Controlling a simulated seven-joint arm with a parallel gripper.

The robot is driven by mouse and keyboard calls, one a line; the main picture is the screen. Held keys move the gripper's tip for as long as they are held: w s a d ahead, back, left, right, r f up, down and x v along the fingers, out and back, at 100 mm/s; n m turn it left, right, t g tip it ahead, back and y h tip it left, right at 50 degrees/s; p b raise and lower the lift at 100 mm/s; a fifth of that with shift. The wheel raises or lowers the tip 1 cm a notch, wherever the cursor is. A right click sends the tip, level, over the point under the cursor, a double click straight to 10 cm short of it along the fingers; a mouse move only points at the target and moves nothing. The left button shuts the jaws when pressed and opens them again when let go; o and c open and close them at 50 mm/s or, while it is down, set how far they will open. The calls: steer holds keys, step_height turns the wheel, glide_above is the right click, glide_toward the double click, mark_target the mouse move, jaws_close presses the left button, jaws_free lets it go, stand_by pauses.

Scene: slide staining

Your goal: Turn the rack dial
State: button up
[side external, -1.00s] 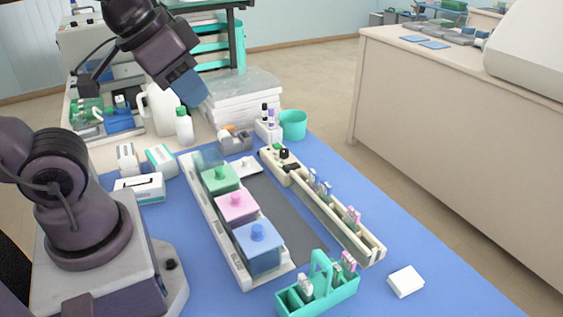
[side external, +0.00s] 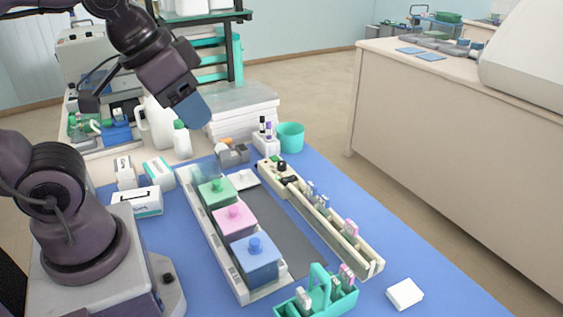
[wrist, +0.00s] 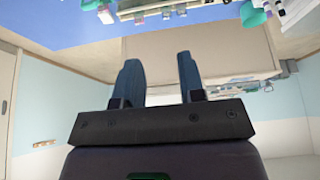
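A long cream rack (side external: 318,213) lies on the blue mat, with small slide holders standing in it. A small black knob (side external: 282,166), which looks like the dial, sits at its far end. My gripper (side external: 196,113) is in the air to the left of and above that end, well apart from the knob. In the wrist view my gripper (wrist: 159,72) shows two blue fingers with a clear, empty gap between them. The dial's pointer or marks are too small to tell.
A white tray with green, pink and blue lidded jars (side external: 255,262) stands left of the rack. A teal carrier (side external: 318,296) is at the front, a teal cup (side external: 290,137) behind. Small boxes (side external: 146,202) stand near my base. Dark mat (side external: 290,240) between tray and rack is bare.

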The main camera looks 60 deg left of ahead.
steer(key=shift+o, duration=1.2)
steer(key=w+a+f+n+g+h, duration=0.1)
steer(key=w+a+f+n+g, duration=0.3)
steer(key=w, duration=0.6)
step_height(320, 180, down, 3)
steer(key=a+n, duration=0.2)
steer(key=shift+w+a, duration=0.35)
steer(key=shift+w, duration=0.05)
steer(key=n+y, duration=0.1)
steer(key=n, duration=1.4)
glide_toward(282, 162)
steer(key=shift+g, duration=0.3)
steer(key=f, duration=0.9)
steer(key=shift+w+f, duration=0.15)
steer(key=shift+w, duration=0.25)
steer(key=c, duration=0.9)
